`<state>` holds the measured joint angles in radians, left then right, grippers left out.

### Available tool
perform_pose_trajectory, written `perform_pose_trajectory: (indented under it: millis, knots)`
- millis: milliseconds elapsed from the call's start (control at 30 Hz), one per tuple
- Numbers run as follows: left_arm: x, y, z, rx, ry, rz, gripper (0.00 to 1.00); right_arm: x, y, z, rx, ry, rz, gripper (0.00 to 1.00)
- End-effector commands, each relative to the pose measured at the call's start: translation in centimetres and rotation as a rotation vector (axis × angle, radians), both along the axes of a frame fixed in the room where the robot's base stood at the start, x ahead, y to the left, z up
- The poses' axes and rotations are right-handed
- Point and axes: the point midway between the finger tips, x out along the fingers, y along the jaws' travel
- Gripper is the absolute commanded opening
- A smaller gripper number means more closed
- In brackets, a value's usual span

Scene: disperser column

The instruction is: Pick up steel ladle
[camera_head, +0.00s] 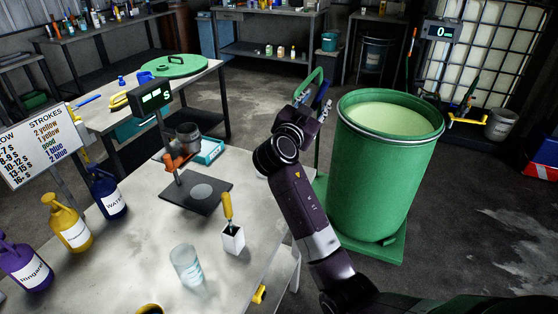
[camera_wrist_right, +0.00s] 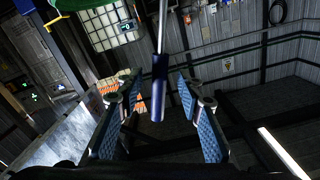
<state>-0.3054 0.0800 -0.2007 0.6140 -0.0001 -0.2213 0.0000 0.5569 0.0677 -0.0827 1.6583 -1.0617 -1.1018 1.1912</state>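The steel ladle (camera_wrist_right: 160,85) shows in the right wrist view as a thin metal shaft with a dark blue handle. Its shaft runs out of the top of that view and its bowl is not seen. My right gripper (camera_wrist_right: 160,92) is open, with a blue-padded finger on each side of the handle and visible gaps to both. In the head view my right gripper (camera_head: 322,97) is small and partly hidden by my wrist, left of the green drum's rim. I cannot pick out the ladle there. My left gripper is not in view.
The open green drum (camera_head: 385,190) of pale liquid stands right of my right arm, beside a green handle (camera_head: 309,86). The near table (camera_head: 150,240) holds bottles, a glass beaker (camera_head: 186,265), a white holder (camera_head: 233,240) and a black scale plate (camera_head: 197,193).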

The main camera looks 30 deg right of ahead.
Motion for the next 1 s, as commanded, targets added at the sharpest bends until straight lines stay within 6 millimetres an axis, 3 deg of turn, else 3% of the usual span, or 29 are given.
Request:
perform_pose_trajectory:
  millis: [133, 400, 700, 1000]
  knots:
    - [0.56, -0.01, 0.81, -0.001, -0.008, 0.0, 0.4, 0.98, -1.25, 0.18, -0.001, 0.0, 0.0, 0.34]
    - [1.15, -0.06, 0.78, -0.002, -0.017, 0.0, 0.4, 1.14, -1.4, -0.06, 0.001, 0.0, 0.0, 0.34]
    - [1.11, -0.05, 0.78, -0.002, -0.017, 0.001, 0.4, 1.12, -1.37, -0.06, 0.001, 0.001, 0.0, 0.01]
    - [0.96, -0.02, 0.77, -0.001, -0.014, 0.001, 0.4, 1.11, -1.37, 0.11, 0.0, -0.004, 0.001, 0.0]
